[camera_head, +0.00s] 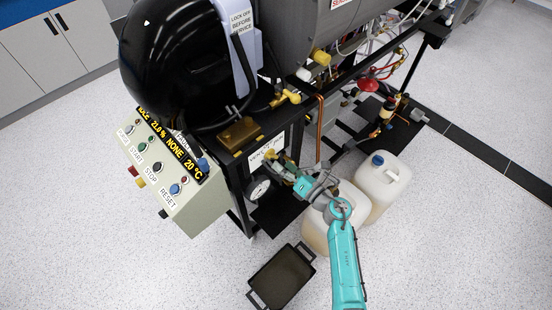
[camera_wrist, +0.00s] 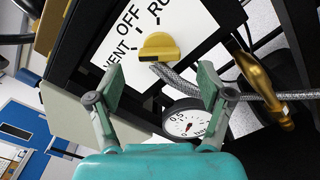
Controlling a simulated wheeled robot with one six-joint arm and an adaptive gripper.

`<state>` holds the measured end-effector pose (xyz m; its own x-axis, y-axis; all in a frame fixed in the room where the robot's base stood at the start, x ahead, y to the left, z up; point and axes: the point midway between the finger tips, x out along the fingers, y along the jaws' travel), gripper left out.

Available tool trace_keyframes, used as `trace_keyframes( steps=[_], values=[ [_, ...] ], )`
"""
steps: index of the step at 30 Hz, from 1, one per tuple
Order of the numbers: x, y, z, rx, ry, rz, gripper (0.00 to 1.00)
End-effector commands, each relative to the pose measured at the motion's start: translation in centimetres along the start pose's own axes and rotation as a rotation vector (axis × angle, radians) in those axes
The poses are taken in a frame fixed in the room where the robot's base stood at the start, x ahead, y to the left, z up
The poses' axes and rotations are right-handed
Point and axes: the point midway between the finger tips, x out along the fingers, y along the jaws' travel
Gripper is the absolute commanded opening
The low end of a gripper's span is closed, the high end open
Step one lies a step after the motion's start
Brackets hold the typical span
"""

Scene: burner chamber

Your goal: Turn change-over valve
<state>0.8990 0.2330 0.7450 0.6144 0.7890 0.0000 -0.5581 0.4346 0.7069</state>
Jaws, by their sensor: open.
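The change-over valve shows as a yellow knob (camera_wrist: 160,47) in the wrist view, in front of a white label plate (camera_wrist: 125,30) lettered VENT, OFF and RU, the last word cut off. My gripper (camera_wrist: 162,90) is open, with its two green-padded fingers apart on either side below the knob. The knob lies ahead of the fingertips, and nothing is between the pads but a view of braided hose behind. In the head view my gripper (camera_head: 284,172) is at the front of the black frame, close to the label plate (camera_head: 266,151). The knob is hard to make out there.
A round pressure gauge (camera_wrist: 187,122) and a brass fitting (camera_wrist: 262,88) sit close to the right finger. A control box (camera_head: 165,170) stands left. Plastic jugs (camera_head: 381,183) stand beside my arm, and a black tray (camera_head: 281,277) lies on the open floor.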

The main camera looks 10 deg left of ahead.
Motion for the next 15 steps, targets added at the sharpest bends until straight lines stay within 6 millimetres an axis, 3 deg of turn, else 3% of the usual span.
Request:
trace_keyframes(
  steps=[6, 15],
  values=[
    [3.1, 0.1, 0.0, 0.000, 0.000, 0.001, 0.79],
    [4.2, 0.0, 0.0, 0.000, -0.001, 0.000, 0.79]
  ],
)
